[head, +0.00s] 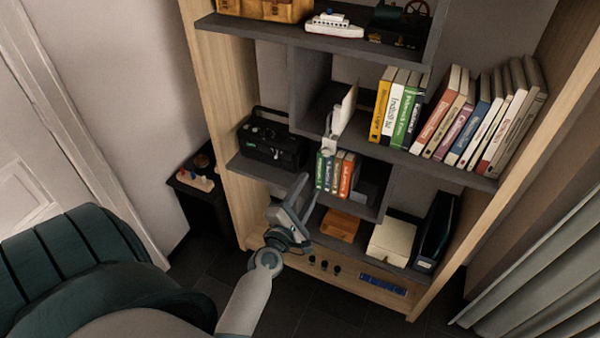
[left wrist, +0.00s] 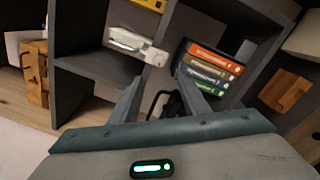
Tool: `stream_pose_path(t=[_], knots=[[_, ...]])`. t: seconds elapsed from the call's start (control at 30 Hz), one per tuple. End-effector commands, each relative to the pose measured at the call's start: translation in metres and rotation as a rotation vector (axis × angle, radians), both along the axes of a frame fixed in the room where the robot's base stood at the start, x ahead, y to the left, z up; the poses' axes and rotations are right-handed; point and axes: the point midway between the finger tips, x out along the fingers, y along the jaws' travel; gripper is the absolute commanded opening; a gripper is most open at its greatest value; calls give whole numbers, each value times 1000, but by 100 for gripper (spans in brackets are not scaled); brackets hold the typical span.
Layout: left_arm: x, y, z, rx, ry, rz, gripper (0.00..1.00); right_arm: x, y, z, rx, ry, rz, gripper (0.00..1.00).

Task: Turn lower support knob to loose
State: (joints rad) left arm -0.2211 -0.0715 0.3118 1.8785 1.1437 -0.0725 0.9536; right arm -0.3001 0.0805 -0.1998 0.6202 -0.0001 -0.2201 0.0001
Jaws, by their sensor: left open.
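A white upright fixture (head: 335,125) stands at the edge of the middle shelf, with a small rounded part at its lower end. It also shows in the left wrist view (left wrist: 137,46). I cannot tell which part is the lower support knob. My left gripper (head: 308,186) is open below the fixture, in front of the lower cubby. In the left wrist view its fingers (left wrist: 160,88) are spread and apart from the fixture. A dark object (left wrist: 165,104) shows beyond and between them; I cannot tell what it is. My right gripper is not in view.
Small books (head: 345,172) stand close right of my left gripper. Larger books (head: 400,105) fill the shelf above. A black case (head: 272,140) sits on the left shelf. Small black knobs (head: 324,265) line the bottom board. An orange-brown box (head: 340,225) lies low.

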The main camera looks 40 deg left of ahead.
Motion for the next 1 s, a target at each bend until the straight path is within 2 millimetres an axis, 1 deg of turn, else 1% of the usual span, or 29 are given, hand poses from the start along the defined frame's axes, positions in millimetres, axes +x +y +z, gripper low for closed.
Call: stream_pose_path(t=[0.03,0.1,0.2,0.33,0.5,1.0], knots=[[-9,-3,-2,0,2,-1,42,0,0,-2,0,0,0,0],[-19,-5,-3,0,2,-1,42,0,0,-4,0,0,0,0],[-30,-8,-3,0,1,0,42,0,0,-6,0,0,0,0],[-38,-10,-2,0,0,0,42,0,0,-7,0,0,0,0],[-42,-11,-2,0,0,0,42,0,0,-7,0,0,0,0],[-41,-11,-2,0,0,0,42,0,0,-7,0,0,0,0]])
